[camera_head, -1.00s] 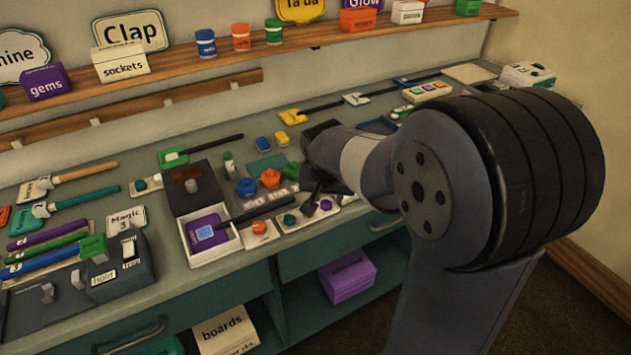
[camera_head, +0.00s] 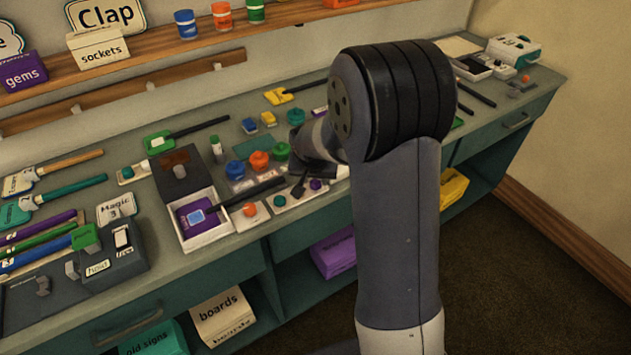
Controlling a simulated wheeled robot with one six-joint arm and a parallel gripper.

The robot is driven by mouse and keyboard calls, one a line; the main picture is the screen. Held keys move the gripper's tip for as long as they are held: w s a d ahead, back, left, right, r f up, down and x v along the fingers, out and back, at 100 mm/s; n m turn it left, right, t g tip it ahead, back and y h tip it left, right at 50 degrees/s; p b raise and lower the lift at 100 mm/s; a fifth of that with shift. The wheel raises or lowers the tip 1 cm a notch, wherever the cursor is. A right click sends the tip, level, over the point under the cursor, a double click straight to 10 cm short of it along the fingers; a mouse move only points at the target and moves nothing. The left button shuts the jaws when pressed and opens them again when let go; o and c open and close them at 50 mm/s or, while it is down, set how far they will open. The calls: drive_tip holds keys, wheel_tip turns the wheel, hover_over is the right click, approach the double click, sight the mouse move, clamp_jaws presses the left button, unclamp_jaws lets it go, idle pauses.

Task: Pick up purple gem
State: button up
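The purple gem (camera_head: 316,184) is a small rounded piece on a pale board at the counter's front edge. A teal gem (camera_head: 280,200) lies to its left on the same board. A small dark piece with a thin stem (camera_head: 298,188) stands between them; I cannot tell whether it is part of my gripper. My gripper (camera_head: 308,163) is dark and lies just behind and above the purple gem, partly hidden by my own wrist. Its fingertips are not clear, so I cannot tell if it is open or touching anything.
An open white box (camera_head: 207,237) with a purple item stands to the left. An orange gem (camera_head: 249,209) sits on a card beside it. Blue, orange and green round pieces (camera_head: 259,160) stand behind. A black-handled tool (camera_head: 255,190) lies close by. The signed shelf (camera_head: 150,67) runs along the wall.

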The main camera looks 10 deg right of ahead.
drive_tip(key=shift+x, duration=0.9)
drive_tip(key=shift+s, duration=0.1)
drive_tip(key=shift+c, duration=0.5)
drive_tip(key=c, duration=0.5)
